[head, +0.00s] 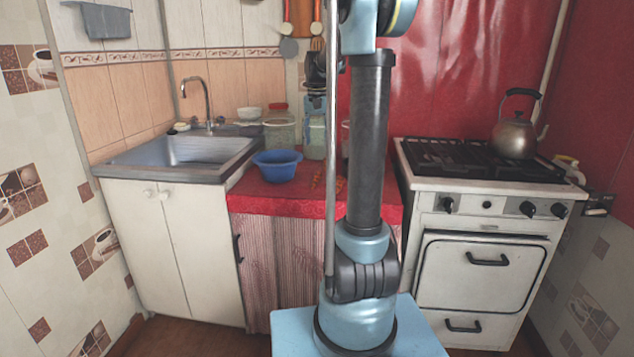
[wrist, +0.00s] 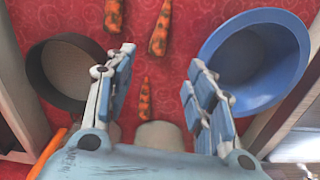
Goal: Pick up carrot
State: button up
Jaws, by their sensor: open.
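Three orange carrots with dark patches lie on the red oilcloth counter in the wrist view: one at the top left (wrist: 113,16), one at the top middle (wrist: 159,30) and a thin one (wrist: 145,100) lower down. In the head view, carrot pieces show small beside my arm, one at its left (head: 317,181). My gripper (wrist: 162,60) is open and empty, pointing down over the counter. The thin carrot appears between its fingers, nearer the left one; the gap in height is hard to judge. In the head view my arm hides part of the counter.
A blue bowl (wrist: 215,88) is right of the fingers; a dark round pan or pot (wrist: 36,72) is left. A pale round object (wrist: 158,134) shows near the palm. Glass jars (head: 279,132) stand behind the bowl. Sink (head: 190,152) left, stove (head: 480,200) right.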

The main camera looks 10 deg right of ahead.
send_over(317, 175)
notch_tip(317, 175, down, 8)
jog(key=shift+w+f, duration=0.15)
jog(key=shift+f, duration=0.1)
jog(key=shift+s+f, duration=0.15)
jog(key=shift+f, duration=1.25)
jog(key=shift+s+f, duration=0.1)
jog(key=shift+f, duration=1.25)
jog(key=c, duration=1.1)
